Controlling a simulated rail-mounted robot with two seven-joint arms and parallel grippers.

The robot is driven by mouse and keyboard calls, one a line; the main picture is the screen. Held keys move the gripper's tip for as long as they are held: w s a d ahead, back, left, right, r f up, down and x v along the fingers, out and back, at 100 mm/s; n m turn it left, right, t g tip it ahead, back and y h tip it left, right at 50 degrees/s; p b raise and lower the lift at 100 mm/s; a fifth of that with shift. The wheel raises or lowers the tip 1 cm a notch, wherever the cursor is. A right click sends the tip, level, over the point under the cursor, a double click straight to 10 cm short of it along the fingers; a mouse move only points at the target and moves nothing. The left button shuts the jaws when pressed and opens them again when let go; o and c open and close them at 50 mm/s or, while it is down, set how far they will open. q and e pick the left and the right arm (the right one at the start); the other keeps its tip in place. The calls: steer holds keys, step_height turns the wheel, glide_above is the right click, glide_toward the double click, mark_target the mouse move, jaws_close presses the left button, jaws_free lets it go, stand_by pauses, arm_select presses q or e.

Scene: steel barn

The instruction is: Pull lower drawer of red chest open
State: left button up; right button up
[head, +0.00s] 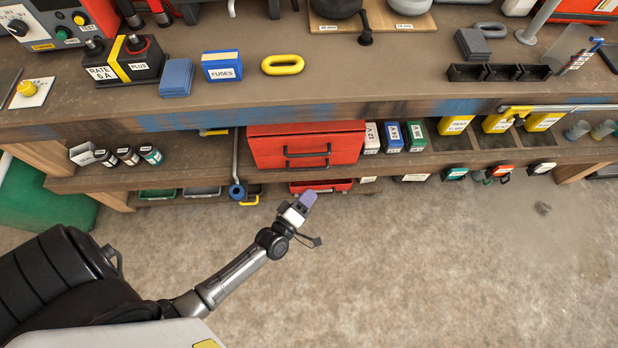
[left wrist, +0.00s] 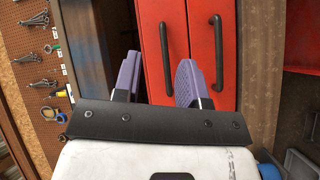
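The red chest (head: 270,148) stands on the shelf under the bench, with two black bar handles on its front. The upper handle (head: 308,150) and the lower handle (head: 307,165) look close together, and both drawers look shut. In the left wrist view the chest is turned sideways, with the upper handle (left wrist: 166,55) on the left and the lower handle (left wrist: 217,52) on the right. My left gripper (left wrist: 158,82) has purple fingers, open and empty. It is in front of the chest, apart from both handles; its gap lines up with the upper handle in the wrist view. My right gripper is not visible.
A red tray (head: 340,185) lies below the chest. A blue-ended tool (head: 237,191) is left of the chest, and labelled boxes (head: 391,137) stand to its right. The bench top (head: 340,95) overhangs above. The floor (head: 430,260) in front is clear.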

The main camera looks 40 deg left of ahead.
mark_target(309, 169)
arm_select(q)
steer(key=a+f+n+y+b, duration=0.4)
steer(key=f+n+y+b, duration=0.2)
steer(key=f+b, duration=0.5)
steer(key=shift+t, duration=0.3)
steer(key=shift+f+b+x, duration=0.25)
steer(key=shift+b+x, duration=0.1)
steer(key=shift+x, duration=1.75)
steer(key=shift+f+b+x, duration=0.25)
steer(key=shift+b+x, duration=0.1)
steer(key=shift+x, duration=1.75)
steer(key=shift+f+b+x, duration=0.25)
steer(key=shift+b+x, duration=0.1)
steer(key=shift+x, duration=1.75)
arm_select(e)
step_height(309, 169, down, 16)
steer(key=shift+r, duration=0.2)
arm_select(q)
steer(key=shift+a, duration=0.15)
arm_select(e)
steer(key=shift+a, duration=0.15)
arm_select(q)
steer(key=shift+c, duration=0.4)
jaws_close()
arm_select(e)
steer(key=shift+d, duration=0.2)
